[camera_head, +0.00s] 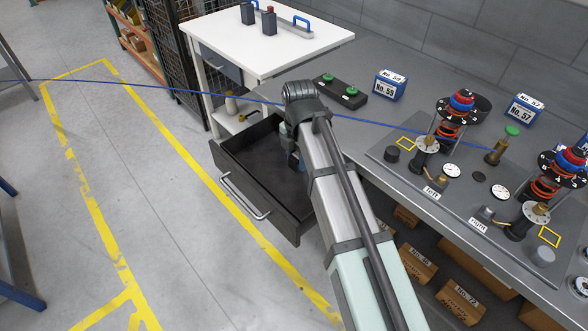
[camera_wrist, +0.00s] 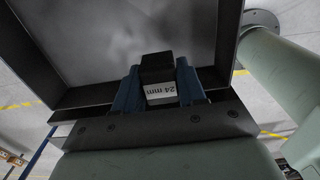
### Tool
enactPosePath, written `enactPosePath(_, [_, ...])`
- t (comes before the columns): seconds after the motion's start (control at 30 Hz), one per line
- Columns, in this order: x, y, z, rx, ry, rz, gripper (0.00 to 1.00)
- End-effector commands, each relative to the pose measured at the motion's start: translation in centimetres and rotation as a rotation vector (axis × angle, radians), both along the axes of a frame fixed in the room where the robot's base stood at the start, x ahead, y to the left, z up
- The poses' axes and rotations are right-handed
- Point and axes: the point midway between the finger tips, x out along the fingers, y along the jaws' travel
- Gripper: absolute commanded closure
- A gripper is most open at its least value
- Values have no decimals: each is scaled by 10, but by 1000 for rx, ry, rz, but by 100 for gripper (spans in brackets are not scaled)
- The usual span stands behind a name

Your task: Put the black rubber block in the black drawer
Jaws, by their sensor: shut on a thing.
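The block has a white "24 mm" label. In the wrist view the drawer's floor and dark walls (camera_wrist: 38,60) lie beyond the block. In the head view my wrist is over the drawer's right side and hides the block. I cannot tell how high the block is above the drawer floor.
The white cart top (camera_head: 262,45) with dark bottles is behind the drawer. A blue cable (camera_head: 190,90) crosses the view. Floor left of the drawer is clear.

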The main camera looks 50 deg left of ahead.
Motion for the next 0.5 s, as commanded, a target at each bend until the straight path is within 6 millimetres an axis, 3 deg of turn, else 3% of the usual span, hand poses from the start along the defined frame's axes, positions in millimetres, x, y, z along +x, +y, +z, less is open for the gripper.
enactPosePath(0.5, [0,-1,-53,-2,1,0,90])
